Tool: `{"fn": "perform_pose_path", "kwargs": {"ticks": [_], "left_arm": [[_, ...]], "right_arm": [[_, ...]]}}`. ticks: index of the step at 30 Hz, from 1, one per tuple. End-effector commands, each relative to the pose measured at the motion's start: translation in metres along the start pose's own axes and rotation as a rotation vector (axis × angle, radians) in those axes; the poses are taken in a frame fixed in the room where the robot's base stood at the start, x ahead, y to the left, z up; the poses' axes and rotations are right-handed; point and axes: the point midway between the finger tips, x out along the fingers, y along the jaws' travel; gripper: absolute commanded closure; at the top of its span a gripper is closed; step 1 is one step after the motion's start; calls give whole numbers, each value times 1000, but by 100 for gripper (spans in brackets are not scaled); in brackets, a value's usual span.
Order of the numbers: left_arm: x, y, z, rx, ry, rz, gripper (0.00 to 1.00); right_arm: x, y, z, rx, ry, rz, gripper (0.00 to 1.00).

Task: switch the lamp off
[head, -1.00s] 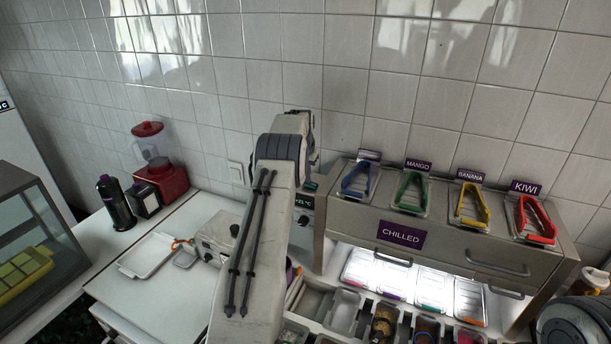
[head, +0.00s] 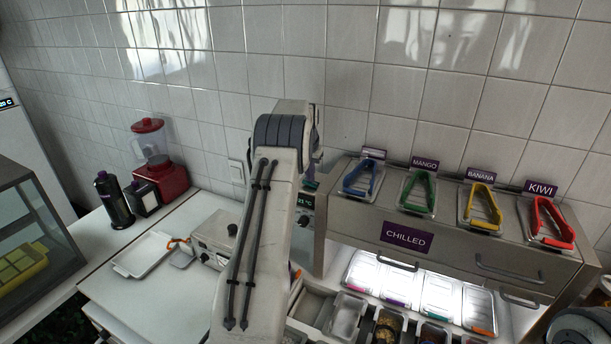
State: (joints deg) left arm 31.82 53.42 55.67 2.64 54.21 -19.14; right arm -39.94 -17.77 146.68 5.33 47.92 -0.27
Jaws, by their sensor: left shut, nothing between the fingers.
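The lamp shows as a bright white glow (head: 372,245) under the chilled cabinet (head: 450,254), and it is lit. I cannot make out a lamp switch for certain. A control box (head: 305,212) with a small temperature display and a dark knob stands at the cabinet's left end, partly behind my left arm. My left gripper (head: 317,160) is mostly hidden behind my own arm, at the upper middle, near the wall and above the control box. It is shut and holds nothing. My right gripper is out of view.
Coloured tongs, such as the red pair (head: 552,220), lie on the cabinet top. Topping bins (head: 348,316) stand in front of it. On the left are a red blender (head: 165,180), a black bottle (head: 114,202), a white tray (head: 144,254) and a grey box (head: 212,238). The left counter has free room.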

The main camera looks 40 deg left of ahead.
Motion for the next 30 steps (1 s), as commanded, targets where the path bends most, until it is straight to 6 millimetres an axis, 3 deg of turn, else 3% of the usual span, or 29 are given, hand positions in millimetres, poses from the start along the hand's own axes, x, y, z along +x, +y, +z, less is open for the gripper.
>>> {"fn": "perform_pose_path", "kwargs": {"ticks": [11,21,24,30], "left_arm": [[-4,0,-1,-1,0,-1,100],[-47,7,-14,4,1,1,100],[-55,6,-11,3,6,-1,100],[-94,6,-11,3,6,-1,100]], "right_arm": [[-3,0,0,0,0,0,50],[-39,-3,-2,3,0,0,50],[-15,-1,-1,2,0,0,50],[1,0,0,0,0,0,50]]}}
